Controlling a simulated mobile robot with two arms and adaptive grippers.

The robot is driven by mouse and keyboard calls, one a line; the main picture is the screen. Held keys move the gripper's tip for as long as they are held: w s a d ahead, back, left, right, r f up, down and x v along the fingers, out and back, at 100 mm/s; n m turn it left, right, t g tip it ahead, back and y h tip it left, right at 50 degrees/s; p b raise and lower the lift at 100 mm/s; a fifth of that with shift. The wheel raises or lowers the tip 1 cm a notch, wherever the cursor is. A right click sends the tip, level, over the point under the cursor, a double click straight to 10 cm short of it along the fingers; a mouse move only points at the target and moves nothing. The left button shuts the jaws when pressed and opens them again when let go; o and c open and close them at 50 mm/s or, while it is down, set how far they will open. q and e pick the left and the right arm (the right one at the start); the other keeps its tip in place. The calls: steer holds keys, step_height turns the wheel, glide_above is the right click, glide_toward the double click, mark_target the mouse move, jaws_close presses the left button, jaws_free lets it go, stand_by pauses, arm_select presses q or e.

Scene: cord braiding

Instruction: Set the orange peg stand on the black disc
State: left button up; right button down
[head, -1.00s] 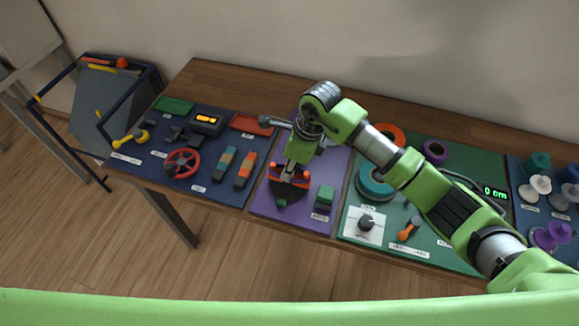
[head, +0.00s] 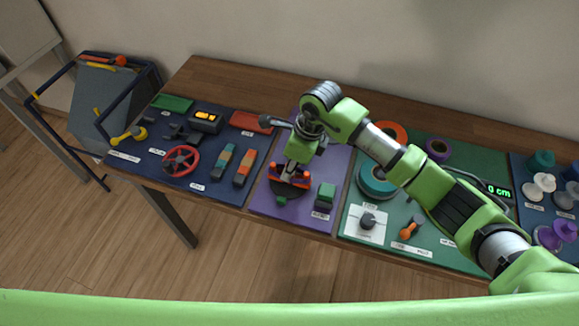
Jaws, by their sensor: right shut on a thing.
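The orange peg stand (head: 274,181) is on the purple mat side of the table, under my right gripper (head: 290,177). Orange parts show on both sides of the fingers. My right gripper points down and is shut on the stand. The black disc (head: 288,192) shows as a dark edge just below and in front of the stand; most of it is hidden. I cannot tell whether the stand touches the disc. My left gripper is not in view.
A green block (head: 325,195) stands right of the disc on the purple mat (head: 265,203), and a small green piece (head: 281,201) lies in front. A blue mat with a red wheel (head: 181,160) is at left. My right arm passes over the green mat (head: 385,248).

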steer(key=shift+f, duration=0.1)
steer(key=shift+f+b, duration=0.25)
steer(key=shift+b, duration=0.2)
steer(key=c, duration=1.8)
jaws_free()
steer(key=shift+r, duration=0.15)
steer(key=shift+w+a+r+p+v, duration=0.1)
steer(key=shift+a+p+v, duration=0.2)
steer(key=shift+p+v, duration=0.7)
steer(key=shift+w+a+r+p+v, duration=0.1)
steer(key=shift+a+p+v, duration=0.25)
steer(key=shift+v, duration=1.2)
steer(key=shift+w+a+p+v, duration=0.1)
steer(key=shift+a+p+v, duration=0.1)
steer(key=shift+p+v, duration=0.85)
steer(key=shift+r, duration=0.2)
